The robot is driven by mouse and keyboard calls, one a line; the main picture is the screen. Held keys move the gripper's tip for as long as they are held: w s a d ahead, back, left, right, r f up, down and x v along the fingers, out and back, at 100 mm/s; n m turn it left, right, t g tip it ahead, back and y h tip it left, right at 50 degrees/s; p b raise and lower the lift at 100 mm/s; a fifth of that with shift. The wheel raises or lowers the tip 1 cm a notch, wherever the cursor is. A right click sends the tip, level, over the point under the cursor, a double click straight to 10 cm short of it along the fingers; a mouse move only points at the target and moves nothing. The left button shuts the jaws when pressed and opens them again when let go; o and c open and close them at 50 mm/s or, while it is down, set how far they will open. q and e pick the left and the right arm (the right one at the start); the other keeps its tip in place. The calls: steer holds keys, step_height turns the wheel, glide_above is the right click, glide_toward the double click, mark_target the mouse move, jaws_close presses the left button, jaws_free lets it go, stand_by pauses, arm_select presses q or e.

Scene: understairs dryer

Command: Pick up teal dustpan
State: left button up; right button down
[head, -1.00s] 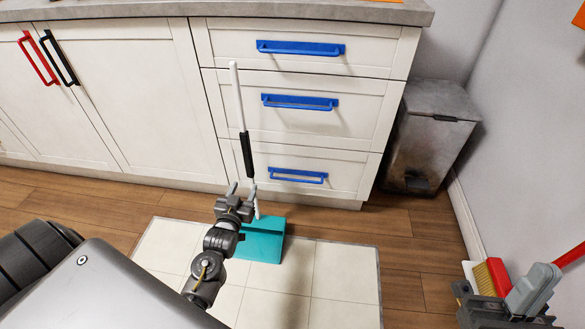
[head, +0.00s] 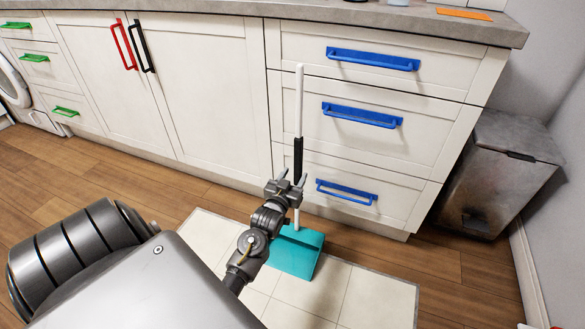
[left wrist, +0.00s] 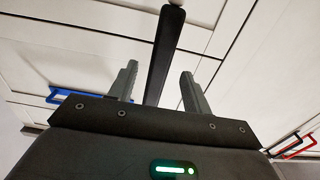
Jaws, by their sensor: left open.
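The teal dustpan (head: 296,253) stands on the pale tiled mat, with a long upright handle that is white (head: 299,90) with a black grip section (head: 298,158). My left gripper (head: 291,180) is open, at the height of the handle just below the black grip, and hides part of it. In the left wrist view the black grip (left wrist: 164,55) shows between the two spread fingers of my left gripper (left wrist: 160,85), ahead of the palm. I cannot tell whether a finger touches it. My right gripper is not in view.
White drawers with blue handles (head: 361,116) stand close behind the dustpan handle. A grey bin (head: 494,178) is at the right by the wall. The tiled mat (head: 350,290) and wood floor are clear in front of the bin.

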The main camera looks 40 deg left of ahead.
mark_target(297, 172)
arm_select(q)
steer(key=b+x, duration=0.2)
steer(key=x, duration=0.2)
steer(key=shift+f, duration=0.2)
steer(key=shift+w+a+r, duration=0.1)
steer(key=shift+w+r, duration=0.05)
steer(key=shift+w, duration=0.25)
jaws_close()
